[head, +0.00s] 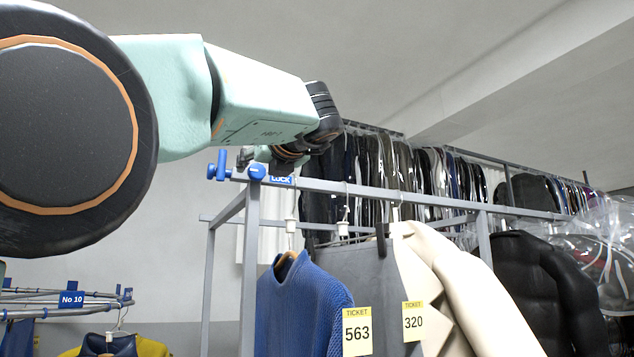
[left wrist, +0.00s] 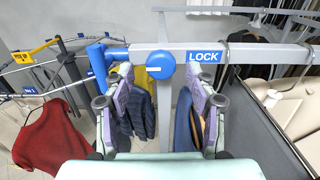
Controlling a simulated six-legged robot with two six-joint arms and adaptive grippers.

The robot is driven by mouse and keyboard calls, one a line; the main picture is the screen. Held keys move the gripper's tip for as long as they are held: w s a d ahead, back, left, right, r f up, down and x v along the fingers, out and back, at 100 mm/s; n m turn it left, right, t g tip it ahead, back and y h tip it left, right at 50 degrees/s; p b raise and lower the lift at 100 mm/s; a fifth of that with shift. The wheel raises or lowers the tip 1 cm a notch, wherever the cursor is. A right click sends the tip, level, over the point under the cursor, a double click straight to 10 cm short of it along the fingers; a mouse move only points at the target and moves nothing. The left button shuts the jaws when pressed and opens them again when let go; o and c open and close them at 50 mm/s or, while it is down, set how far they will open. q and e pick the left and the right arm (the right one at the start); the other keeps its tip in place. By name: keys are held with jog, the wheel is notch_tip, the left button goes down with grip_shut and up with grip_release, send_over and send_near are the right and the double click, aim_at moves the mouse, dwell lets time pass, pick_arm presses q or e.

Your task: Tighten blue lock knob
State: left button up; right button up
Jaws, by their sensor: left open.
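The round blue lock knob (head: 257,172) sits at the left end of the rack's top rail, beside a blue LOCK label (head: 280,180). In the left wrist view the knob (left wrist: 160,65) shows a short white mark lying level across it, with the LOCK label (left wrist: 204,57) to its right. My left gripper (left wrist: 161,78) is open and empty, one finger to each side of the knob in the picture. I cannot tell how far the fingertips are from it. In the head view my left gripper (head: 246,156) is partly hidden by my wrist. My right gripper is not in view.
A blue end piece (head: 217,170) is on the rail end, left of the knob. A blue sweater (head: 297,305), a cream garment (head: 450,290) and yellow tickets (head: 357,331) hang below the rail (head: 400,196).

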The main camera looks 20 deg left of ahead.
aim_at(256, 172)
pick_arm(q)
jog(key=shift+w+a+f, duration=0.15)
jog(key=shift+w+a, duration=0.5)
jog(key=shift+w, duration=0.25)
jog(key=shift+w+a+f, duration=0.1)
jog(key=shift+a, duration=0.25)
jog(key=shift+s+d, duration=0.1)
jog(key=shift+s, duration=0.3)
jog(key=shift+c, duration=0.3)
jog(key=shift+s+d+r, duration=0.15)
jog(key=shift+r, duration=0.1)
jog(key=shift+c, duration=0.7)
jog(key=shift+d, duration=0.1)
jog(key=shift+c, duration=0.8)
jog(key=shift+w+f, duration=0.15)
jog(key=shift+w, duration=0.2)
jog(key=shift+c, duration=1.4)
jog(key=shift+s+a, duration=0.1)
jog(key=shift+a, duration=0.1)
jog(key=c, duration=0.3)
jog(key=shift+c, duration=1)
